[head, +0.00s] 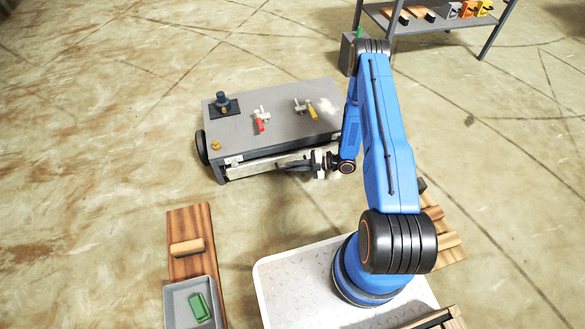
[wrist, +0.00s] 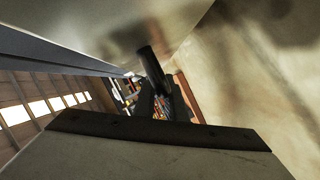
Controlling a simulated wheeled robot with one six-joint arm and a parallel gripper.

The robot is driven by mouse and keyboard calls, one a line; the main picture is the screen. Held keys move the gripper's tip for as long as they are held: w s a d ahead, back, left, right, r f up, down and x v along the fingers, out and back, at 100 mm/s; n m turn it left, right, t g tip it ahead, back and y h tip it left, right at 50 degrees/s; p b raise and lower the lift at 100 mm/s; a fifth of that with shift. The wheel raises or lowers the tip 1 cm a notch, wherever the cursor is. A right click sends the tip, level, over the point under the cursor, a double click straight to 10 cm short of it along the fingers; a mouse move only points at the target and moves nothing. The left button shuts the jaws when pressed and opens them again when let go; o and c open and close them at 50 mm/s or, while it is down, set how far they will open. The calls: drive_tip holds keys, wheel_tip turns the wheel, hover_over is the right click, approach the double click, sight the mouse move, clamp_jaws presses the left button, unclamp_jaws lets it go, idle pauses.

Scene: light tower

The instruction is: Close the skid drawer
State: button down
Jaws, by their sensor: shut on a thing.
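The skid (head: 240,130) is a low grey box with a dark wheel at its left end. Its skid drawer (head: 250,168) shows as a pale front under the top's near edge; how far it stands out is hard to tell. My gripper (head: 284,166) is at the drawer's front, shut on the drawer handle, which my fingers mostly hide in the head view. In the wrist view my gripper (wrist: 165,100) shows as dark fingers by a dark round bar, beside a pale flat surface.
Two valves, one with a red handle (head: 262,123) and one with a yellow handle (head: 311,112), and a dark fitting (head: 222,102) sit on the skid's top. A grey tray (head: 172,306) holds a green part. A shelf (head: 430,22) stands at the back right. Floor left is clear.

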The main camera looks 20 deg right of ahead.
sight(289, 160)
drive_tip(key=shift+w+d, duration=0.1)
drive_tip(key=shift+w, duration=1.75)
drive_tip(key=c, duration=1.8)
unclamp_jaws()
drive_tip(key=v, duration=1.7)
drive_tip(key=shift+s+d, duration=0.1)
drive_tip(key=shift+s, duration=0.15)
